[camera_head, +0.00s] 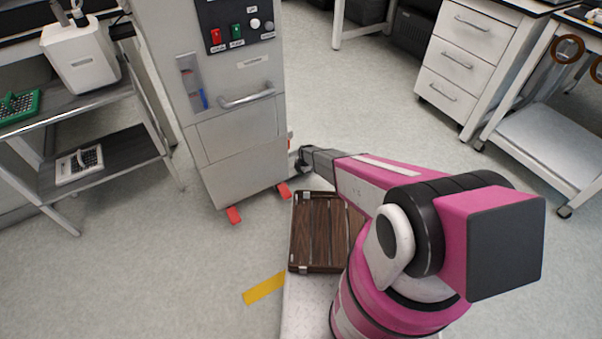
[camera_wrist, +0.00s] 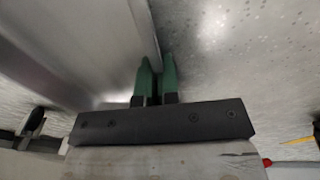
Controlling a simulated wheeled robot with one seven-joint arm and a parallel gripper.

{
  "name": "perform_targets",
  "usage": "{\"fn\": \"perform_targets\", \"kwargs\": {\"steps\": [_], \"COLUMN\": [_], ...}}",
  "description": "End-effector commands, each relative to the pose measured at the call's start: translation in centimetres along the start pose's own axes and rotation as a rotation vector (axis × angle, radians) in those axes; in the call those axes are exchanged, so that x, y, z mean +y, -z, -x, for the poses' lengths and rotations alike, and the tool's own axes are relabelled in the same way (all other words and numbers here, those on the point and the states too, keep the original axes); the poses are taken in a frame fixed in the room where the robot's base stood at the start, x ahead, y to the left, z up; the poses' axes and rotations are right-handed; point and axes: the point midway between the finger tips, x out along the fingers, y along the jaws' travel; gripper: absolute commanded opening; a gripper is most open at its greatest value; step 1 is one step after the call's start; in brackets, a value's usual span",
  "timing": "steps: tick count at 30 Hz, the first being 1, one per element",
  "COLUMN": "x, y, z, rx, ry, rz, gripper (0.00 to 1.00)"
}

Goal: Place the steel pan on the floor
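In the wrist view my gripper (camera_wrist: 156,68) shows two green fingertips close together. A thin metal wall runs down between them, so they look shut on it. A smooth brushed-metal surface on the left, the steel pan as far as I can tell (camera_wrist: 85,50), joins this wall. Only part of it shows, and its contents and underside are hidden. Speckled floor (camera_wrist: 235,50) shows on the right; the height above it is unclear. In the head view the pan is not visible. My gripper's dark end (camera_head: 302,161) is beside the grey cabinet's lower right edge, largely hidden.
The grey cabinet (camera_head: 240,145) on red feet stands close to my gripper. Yellow tape (camera_head: 264,288) marks the floor. A shelf rack stands left, drawers (camera_head: 455,65) right. Floor between cabinet and drawers is clear.

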Motion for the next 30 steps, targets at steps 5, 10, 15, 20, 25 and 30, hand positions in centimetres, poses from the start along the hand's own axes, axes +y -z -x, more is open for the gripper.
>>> {"fn": "perform_targets", "kwargs": {"steps": [5, 10, 15, 20, 25, 30], "x": [0.0, 0.0, 0.0, 0.0, -0.1, -0.1], "y": [0.0, 0.0, 0.1, 0.1, 0.1, 0.1], "z": [0.0, 0.0, 0.5, 2.1, 5.0, 8.5], "rx": [0.000, 0.000, 0.000, 0.000, -0.001, -0.001], "ry": [0.000, 0.000, 0.000, -0.001, -0.001, -0.001], "rz": [0.000, 0.000, 0.000, 0.000, 0.000, 0.000], "gripper": [0.28, 0.28, 0.28, 0.28, 0.28, 0.28]}}
